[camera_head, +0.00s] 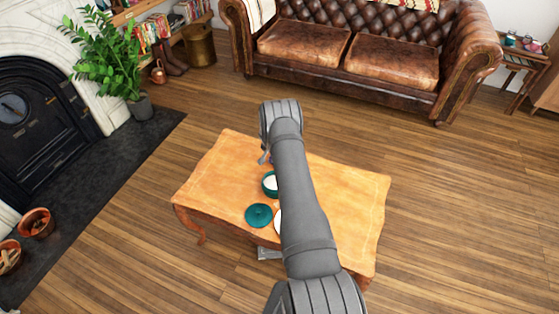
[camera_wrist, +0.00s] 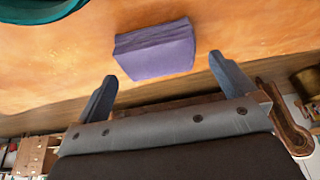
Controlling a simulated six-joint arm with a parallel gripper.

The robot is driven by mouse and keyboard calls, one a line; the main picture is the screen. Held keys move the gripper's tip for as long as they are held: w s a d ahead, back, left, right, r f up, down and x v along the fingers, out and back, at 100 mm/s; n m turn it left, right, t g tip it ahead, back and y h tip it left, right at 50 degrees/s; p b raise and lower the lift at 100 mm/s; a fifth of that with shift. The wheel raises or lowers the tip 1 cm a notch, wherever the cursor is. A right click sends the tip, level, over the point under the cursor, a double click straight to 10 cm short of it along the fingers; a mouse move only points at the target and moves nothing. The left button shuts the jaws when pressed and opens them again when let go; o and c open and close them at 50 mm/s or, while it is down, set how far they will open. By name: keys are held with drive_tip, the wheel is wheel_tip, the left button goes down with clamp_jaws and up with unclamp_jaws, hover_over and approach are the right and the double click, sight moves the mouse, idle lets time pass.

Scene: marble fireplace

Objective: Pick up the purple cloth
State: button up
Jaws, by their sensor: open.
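The purple cloth (camera_wrist: 155,50) is a neatly folded block lying on the orange-brown wooden table (camera_wrist: 60,85), near its edge, in the wrist view. My gripper (camera_wrist: 162,66) is open, with one dark finger to the left and one to the right of the cloth's near side. The fingers look apart from the cloth and nothing is held. In the head view my arm reaches over the table (camera_head: 345,200), and my gripper (camera_head: 264,157) shows only in part at its far end. The arm hides most or all of the cloth there.
A teal bowl (camera_head: 269,186) and a round teal lid (camera_head: 258,215) stand on the table left of my arm. A white item (camera_head: 277,222) is partly hidden behind the arm. A teal rim (camera_wrist: 40,12) shows in the wrist view. The table's right part looks clear.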

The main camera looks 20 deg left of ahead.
drive_tip(key=shift+x, duration=2.3)
drive_tip(key=shift+d, duration=0.15)
drive_tip(key=c, duration=0.7)
